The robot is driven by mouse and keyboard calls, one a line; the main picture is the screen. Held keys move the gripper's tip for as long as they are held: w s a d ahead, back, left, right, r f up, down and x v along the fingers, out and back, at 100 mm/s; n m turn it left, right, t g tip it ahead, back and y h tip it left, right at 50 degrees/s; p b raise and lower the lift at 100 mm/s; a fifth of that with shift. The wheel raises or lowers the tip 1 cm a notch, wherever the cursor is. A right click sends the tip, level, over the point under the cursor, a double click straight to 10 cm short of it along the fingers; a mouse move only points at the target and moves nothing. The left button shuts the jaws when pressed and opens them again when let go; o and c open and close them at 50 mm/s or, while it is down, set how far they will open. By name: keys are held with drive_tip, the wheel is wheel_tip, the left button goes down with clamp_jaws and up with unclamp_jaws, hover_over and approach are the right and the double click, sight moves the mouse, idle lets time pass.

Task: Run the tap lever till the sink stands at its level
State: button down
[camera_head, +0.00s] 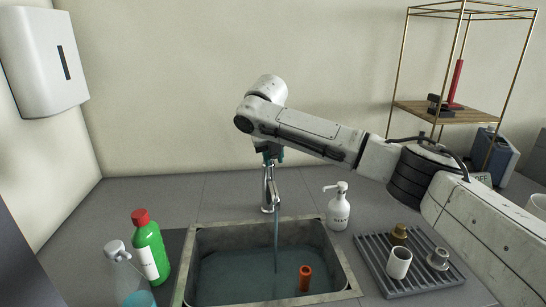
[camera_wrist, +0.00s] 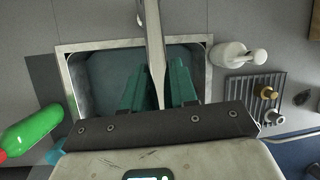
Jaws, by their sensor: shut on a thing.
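The metal tap (camera_head: 268,192) stands at the back edge of the sink (camera_head: 345,268). A thin stream of water (camera_head: 276,240) falls from it. Bluish water (camera_head: 235,275) covers the sink's bottom; I cannot make out a level mark. An orange-red cylinder (camera_head: 305,277) stands up out of the water. My gripper (camera_head: 268,157) is at the top of the tap, shut on its lever, which the fingers mostly hide. In the wrist view, the green fingers of my gripper (camera_wrist: 161,85) are on both sides of the long grey tap (camera_wrist: 153,35), above the sink (camera_wrist: 72,80).
A green bottle (camera_head: 150,250) and a clear bottle (camera_head: 122,268) stand left of the sink. A white soap pump (camera_head: 338,210) stands behind right. The counter behind left is clear.

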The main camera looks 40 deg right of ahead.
drive_tip(key=shift+s+f+t+b, duration=0.15)
drive_tip(key=shift+f+t+b, duration=0.15)
drive_tip(key=shift+f+b, duration=0.2)
drive_tip(key=shift+s+a+f+t+h+b, duration=0.15)
drive_tip(key=shift+f+t+h+b, duration=0.2)
drive_tip(key=shift+s+a+f+t+h+b, duration=0.15)
drive_tip(key=shift+f+t+h+b, duration=0.15)
drive_tip(key=shift+t+h, duration=0.05)
drive_tip(key=c, duration=1)
unclamp_jaws()
drive_tip(key=shift+o, duration=0.2)
drive_tip(key=b+v, duration=0.1)
drive_tip(key=v, duration=0.9)
drive_tip(key=shift+s+a+r, duration=0.15)
drive_tip(key=shift+a+r, duration=0.1)
